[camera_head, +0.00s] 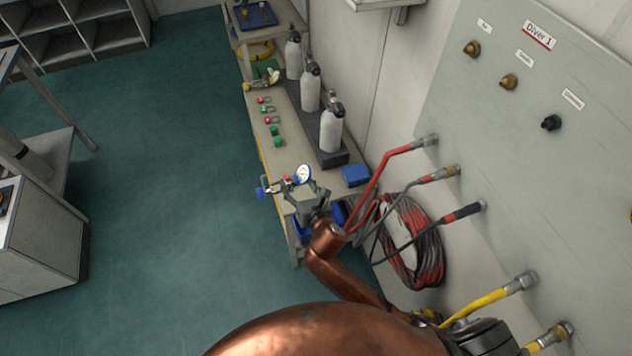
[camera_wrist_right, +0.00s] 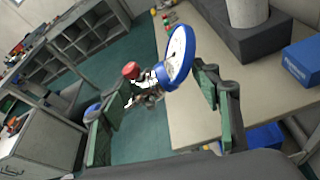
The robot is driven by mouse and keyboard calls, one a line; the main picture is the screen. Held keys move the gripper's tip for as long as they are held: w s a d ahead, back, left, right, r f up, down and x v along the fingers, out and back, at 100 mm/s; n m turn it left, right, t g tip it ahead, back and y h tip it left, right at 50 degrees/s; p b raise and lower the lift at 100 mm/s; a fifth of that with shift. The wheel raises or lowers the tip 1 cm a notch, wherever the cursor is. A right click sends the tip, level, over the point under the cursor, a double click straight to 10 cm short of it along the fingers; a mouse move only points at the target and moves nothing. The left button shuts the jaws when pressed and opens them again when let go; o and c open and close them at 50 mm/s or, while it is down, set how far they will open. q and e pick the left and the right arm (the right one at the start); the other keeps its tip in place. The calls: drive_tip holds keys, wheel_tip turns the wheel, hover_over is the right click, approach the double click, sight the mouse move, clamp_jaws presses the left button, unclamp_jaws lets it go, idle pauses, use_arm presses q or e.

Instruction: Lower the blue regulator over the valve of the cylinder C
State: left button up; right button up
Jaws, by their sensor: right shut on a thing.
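The blue regulator (camera_head: 272,188), with a blue-rimmed white gauge and a blue knob, is held in my right gripper (camera_head: 303,192) beyond the bench's near left corner, over the floor. In the right wrist view the gauge (camera_wrist_right: 180,54), a red knob and metal body show between the green-padded fingers (camera_wrist_right: 165,92). The fingers are shut on the regulator; the exact contact is partly hidden. Three white cylinders stand upright in a row: far (camera_head: 293,55), middle (camera_head: 310,90) and near (camera_head: 331,127), with dark valves on top. Their letters cannot be read. The regulator is apart from them. My left gripper is out of view.
The cylinders stand in a dark rack (camera_head: 330,158) along the wall side of the bench (camera_head: 288,150). Small red and green parts (camera_head: 277,136) lie along its left side. A blue box (camera_head: 355,175) sits at the near end. Hoses (camera_head: 405,240) hang from the wall panel at right.

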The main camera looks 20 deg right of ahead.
drive_tip(key=shift+m, duration=0.7)
drive_tip(key=shift+w+d+f+b, duration=0.55)
drive_tip(key=shift+w+d+f, duration=0.2)
drive_tip(key=shift+d+f, duration=0.65)
drive_tip(key=shift+w+d+f+b, duration=0.5)
drive_tip(key=shift+w+d+f, duration=0.45)
drive_tip(key=shift+f, duration=0.9)
drive_tip(key=shift+w+d+f+b, duration=0.6)
drive_tip(key=shift+d+f, duration=0.7)
drive_tip(key=shift+f, duration=0.3)
drive_tip(key=shift+r, duration=0.1)
drive_tip(key=shift+s+p, duration=0.15)
drive_tip(key=shift+p, duration=0.3)
drive_tip(key=shift+f+b, duration=0.35)
drive_tip(key=shift+f, duration=0.15)
drive_tip(key=shift+f, duration=0.4)
